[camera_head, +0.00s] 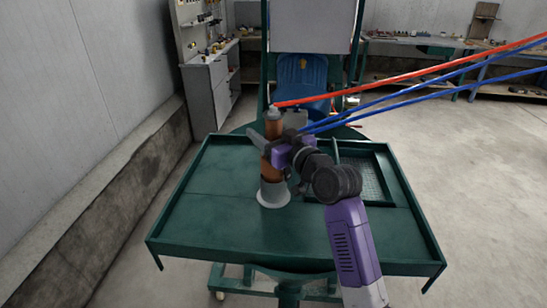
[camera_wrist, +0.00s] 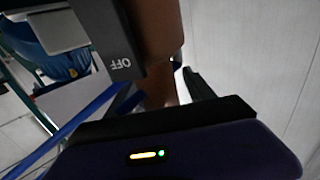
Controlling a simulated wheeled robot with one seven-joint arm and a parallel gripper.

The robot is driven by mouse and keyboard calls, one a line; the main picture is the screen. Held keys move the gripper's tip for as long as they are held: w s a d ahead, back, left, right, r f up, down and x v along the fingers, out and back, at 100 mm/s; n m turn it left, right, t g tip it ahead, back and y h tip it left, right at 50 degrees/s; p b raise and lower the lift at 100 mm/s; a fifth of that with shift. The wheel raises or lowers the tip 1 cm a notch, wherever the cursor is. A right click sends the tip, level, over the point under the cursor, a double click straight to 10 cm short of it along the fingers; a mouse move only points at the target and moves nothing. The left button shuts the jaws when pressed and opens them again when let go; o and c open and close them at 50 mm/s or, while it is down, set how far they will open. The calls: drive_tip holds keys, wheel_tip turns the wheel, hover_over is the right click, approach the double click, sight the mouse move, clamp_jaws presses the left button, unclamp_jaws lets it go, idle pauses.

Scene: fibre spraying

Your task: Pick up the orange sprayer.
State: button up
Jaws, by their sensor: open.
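The orange sprayer (camera_head: 273,126) stands upright in a grey round holder (camera_head: 273,193) on the green table. It has a grey top, and a red hose and blue hoses run from near it to the upper right. My gripper (camera_head: 265,143) is at the sprayer's middle height, with its jaws open around or right beside the body. In the wrist view the sprayer's brown-orange body (camera_wrist: 155,35) shows close up, next to a dark block marked OFF. A dark finger (camera_wrist: 198,84) shows to the right of the body. Contact cannot be told.
The green table (camera_head: 210,210) has a raised rim and a sunken grid tray (camera_head: 365,175) at the right. A blue chair (camera_head: 302,75) stands behind it. A grey cabinet (camera_head: 207,90) is at the back left. The hoses (camera_head: 420,90) cross the upper right. The table's left part is clear.

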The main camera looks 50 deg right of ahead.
drive_tip(key=shift+c, duration=0.4)
clamp_jaws()
drive_tip(key=shift+r, duration=0.1)
drive_tip(key=shift+r, duration=0.1)
